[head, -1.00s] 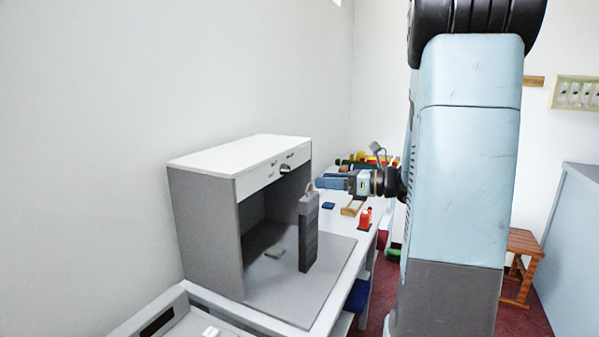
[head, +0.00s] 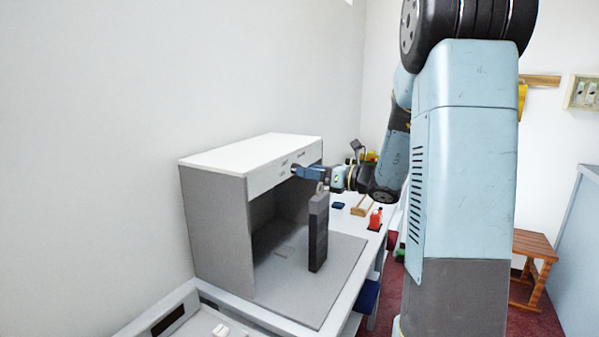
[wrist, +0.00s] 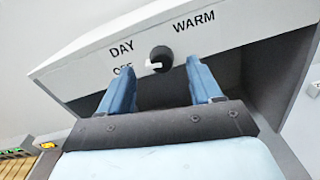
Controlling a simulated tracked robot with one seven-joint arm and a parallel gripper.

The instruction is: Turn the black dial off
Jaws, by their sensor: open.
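The black dial (wrist: 160,58) sits on the pale front panel (wrist: 90,60) of the booth in the wrist view. Its white pointer is at the dial's lower left, on the side of the word OFF. DAY is printed to the upper left and WARM to the upper right. My gripper (wrist: 160,66) is open, its blue fingers on either side of the dial; I cannot tell whether they touch it. The left finger partly covers OFF. In the head view my gripper (head: 296,170) is at the booth's front panel and hides the dial.
The booth (head: 215,215) has a white top and an open grey bay. A tall dark grey block (head: 318,235) stands before it, below my gripper. A red bottle (head: 376,217) and wooden tray (head: 361,207) lie farther back on the counter. A wooden stool (head: 535,255) stands at right.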

